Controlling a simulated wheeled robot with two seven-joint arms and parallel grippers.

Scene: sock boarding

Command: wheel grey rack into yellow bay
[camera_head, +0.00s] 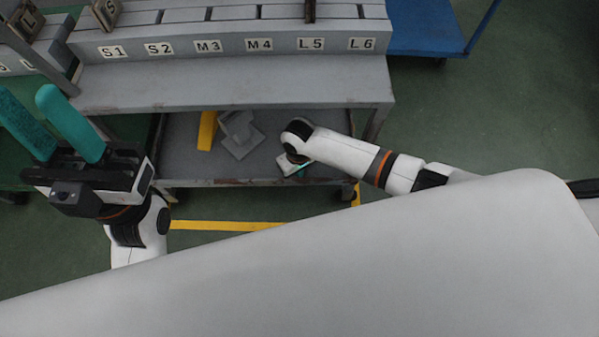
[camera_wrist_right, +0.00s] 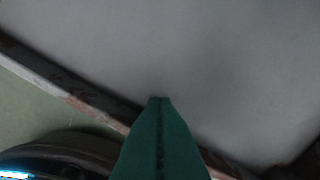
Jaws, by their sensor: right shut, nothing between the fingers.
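The grey rack (camera_head: 230,95) stands ahead of me, with labels S1 to L6 along its top and casters under its lower shelf (camera_head: 190,165). Yellow floor lines (camera_head: 225,225) show just in front of the rack and by its right front caster; the rest of the bay outline is hidden. My right arm reaches in over the lower shelf. Its gripper is mostly hidden there, but in the right wrist view the gripper (camera_wrist_right: 160,99) is shut and empty over a grey surface. My left gripper (camera_head: 27,106) is open and empty, left of the rack.
On the lower shelf lie a grey block-like item (camera_head: 240,135) and a yellow strip (camera_head: 207,130). A blue cart (camera_head: 425,28) stands at the upper right. Another labelled unit is at the left edge. Green floor (camera_head: 480,125) is clear to the right.

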